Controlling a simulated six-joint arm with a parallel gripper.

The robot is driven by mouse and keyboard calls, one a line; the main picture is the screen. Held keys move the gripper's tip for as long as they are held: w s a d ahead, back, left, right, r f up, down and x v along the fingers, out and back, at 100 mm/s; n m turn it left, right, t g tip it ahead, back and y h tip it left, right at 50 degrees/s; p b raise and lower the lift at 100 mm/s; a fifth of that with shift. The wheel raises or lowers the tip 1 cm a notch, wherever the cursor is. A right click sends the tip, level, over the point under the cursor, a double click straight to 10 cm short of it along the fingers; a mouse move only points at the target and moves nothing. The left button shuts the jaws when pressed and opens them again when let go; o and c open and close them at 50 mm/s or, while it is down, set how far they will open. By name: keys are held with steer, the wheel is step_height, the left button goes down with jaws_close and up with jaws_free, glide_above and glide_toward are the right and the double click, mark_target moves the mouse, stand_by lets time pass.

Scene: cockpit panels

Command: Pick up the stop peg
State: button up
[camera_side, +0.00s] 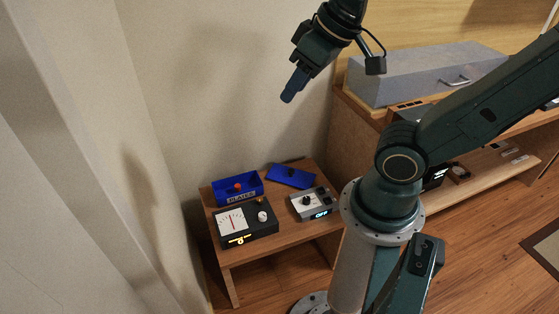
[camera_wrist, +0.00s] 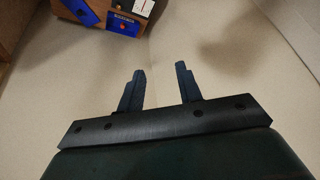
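My gripper (camera_side: 289,96) is high above the small wooden table, in front of the wall. In the wrist view its two fingers (camera_wrist: 160,67) are apart with nothing between them. I cannot tell for certain which thing is the stop peg. A small yellow piece (camera_side: 240,239) is at the front of a black meter box (camera_side: 262,231) on the table. A red knob-like piece (camera_side: 238,187) shows at a blue labelled box (camera_side: 222,199) behind it. My gripper touches none of these.
The wooden table (camera_side: 284,238) also holds a blue plate (camera_side: 291,175) with a dark knob and a grey box with a dial (camera_side: 308,204). A grey case (camera_side: 425,72) lies on the bench at right. The air around my gripper is clear.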

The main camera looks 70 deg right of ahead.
steer(key=w+d+m, duration=0.2)
steer(key=w+m, duration=0.3)
steer(key=w, duration=0.4)
steer(key=m+g, duration=0.1)
steer(key=m, duration=1.9)
glide_above(238, 186)
steer(key=s+a, duration=0.1)
steer(key=a, duration=0.2)
step_height(238, 186, down, 34)
steer(key=s+d+f+m, duration=0.2)
steer(key=f+m, duration=0.2)
steer(key=f, duration=0.5)
steer(key=s+d+f+m, duration=0.2)
steer(key=f+m, duration=0.2)
steer(key=f, duration=0.5)
steer(key=shift+f+y, duration=0.2)
steer(key=shift+y, duration=0.2)
steer(key=shift+s, duration=0.1)
steer(key=shift+x, duration=4.25)
steer(key=shift+f, duration=0.2)
